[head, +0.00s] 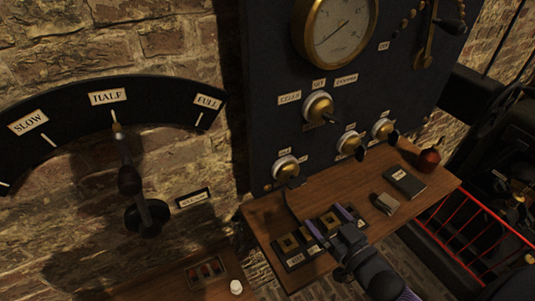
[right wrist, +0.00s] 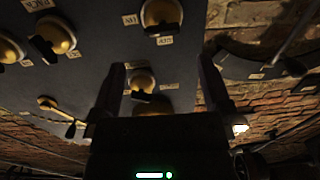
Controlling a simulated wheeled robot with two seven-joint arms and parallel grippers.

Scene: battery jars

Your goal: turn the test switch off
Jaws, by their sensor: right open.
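Several brass rotary switches with dark handles sit on the dark panel (head: 270,135). The upper one (head: 318,105) has a label reading CELLS, OFF and DYNAMO. Below are a left switch (head: 287,167), a middle switch (head: 351,144) and a right switch (head: 383,128); their small labels are unreadable, so I cannot tell which is the test switch. My right gripper (head: 331,224) is open and empty over the wooden shelf, below the switches. In the right wrist view its fingers (right wrist: 161,88) stand apart, with one brass switch (right wrist: 140,79) showing between them, beyond the tips. My left gripper is not in view.
The wooden shelf (head: 258,216) bears a dark labelled tray (head: 291,262), a small grey box (head: 386,203), a dark book (head: 405,182) and a red-brown flask (head: 428,160). A round brass gauge (head: 337,30) is above. A SLOW-HALF-FULL lever (head: 128,180) stands at left.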

